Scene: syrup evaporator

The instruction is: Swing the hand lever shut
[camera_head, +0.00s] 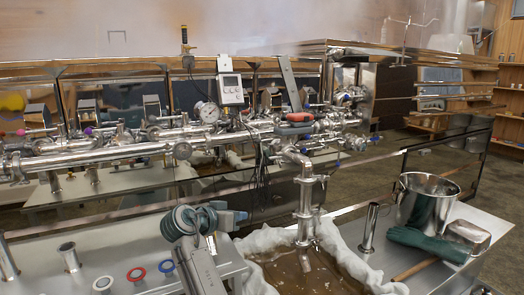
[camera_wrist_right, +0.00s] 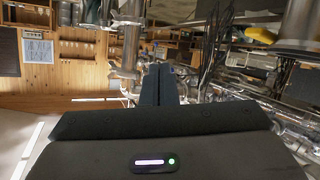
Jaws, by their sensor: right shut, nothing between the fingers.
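A handle with a red and dark grip (camera_head: 299,117) lies across the top of the pipe manifold (camera_head: 130,155), above the vertical outlet pipe (camera_head: 305,205). I cannot tell for certain that this is the hand lever, or how far it stands open. Other small handles with coloured knobs show along the manifold. My right gripper (camera_wrist_right: 160,82) reaches forward among steel pipes in the right wrist view, its dark fingers closed together and empty. Contact with a lever cannot be made out. My left gripper is not identifiable in the head view.
A cloth-lined basin of brown liquid (camera_head: 290,272) sits below the outlet. A steel pot (camera_head: 426,202) and a dark green glove (camera_head: 428,243) are at right. Thin black wires (camera_wrist_right: 213,50) hang close to the right gripper. Coloured rings, including a red one (camera_head: 136,275), lie at lower left.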

